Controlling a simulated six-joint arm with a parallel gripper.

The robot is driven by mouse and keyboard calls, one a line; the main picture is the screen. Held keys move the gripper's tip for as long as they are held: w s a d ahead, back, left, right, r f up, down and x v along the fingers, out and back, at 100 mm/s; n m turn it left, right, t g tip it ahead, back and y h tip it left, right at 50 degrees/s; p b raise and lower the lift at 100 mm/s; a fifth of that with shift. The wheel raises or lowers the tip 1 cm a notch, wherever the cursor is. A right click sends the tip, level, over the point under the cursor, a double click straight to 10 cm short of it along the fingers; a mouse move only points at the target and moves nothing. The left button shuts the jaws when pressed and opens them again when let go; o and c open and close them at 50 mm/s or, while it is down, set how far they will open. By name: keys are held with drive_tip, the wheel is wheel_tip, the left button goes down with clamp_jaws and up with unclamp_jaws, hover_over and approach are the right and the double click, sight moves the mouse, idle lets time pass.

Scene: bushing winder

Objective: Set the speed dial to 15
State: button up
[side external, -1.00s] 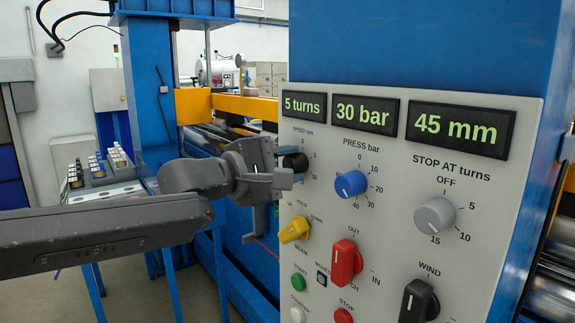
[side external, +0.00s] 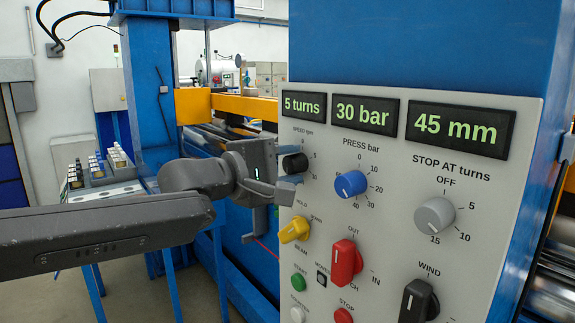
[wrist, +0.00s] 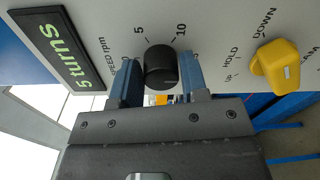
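The speed dial is a black knob (side external: 295,163) at the upper left of the grey panel, below the "5 turns" display. It also shows in the wrist view (wrist: 161,68), where it stands between the 5 and 10 marks of its scale; its exact pointer setting is unclear. My gripper (side external: 280,178) is at the dial, just left of the panel. In the wrist view my gripper's two fingers (wrist: 161,78) stand on either side of the knob, very close to it. I cannot tell whether they touch it.
The panel (side external: 385,215) also has a blue press dial (side external: 351,184), a grey stop dial (side external: 435,216), a yellow beam knob (side external: 294,229) just below my gripper, and a red knob (side external: 346,262). Displays read 5 turns, 30 bar and 45 mm. Free room lies left of the panel.

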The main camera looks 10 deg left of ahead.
drive_tip(key=o, duration=0.3)
drive_tip(key=shift+o, duration=0.2)
drive_tip(key=v, duration=1.3)
drive_tip(key=shift+s+a, duration=0.3)
drive_tip(key=s+a+r+m+g, duration=0.2)
drive_tip(key=s+a+m+g, duration=0.2)
drive_tip(key=s+a+m, duration=0.6)
drive_tip(key=s+a+f+m+g+y, duration=0.1)
drive_tip(key=s+a+f+g+y, duration=0.2)
drive_tip(key=s+a+f+y, duration=0.9)
drive_tip(key=s+a+f, duration=0.4)
drive_tip(key=a+f, duration=0.2)
drive_tip(key=f, duration=0.1)
drive_tip(key=shift+f, duration=0.2)
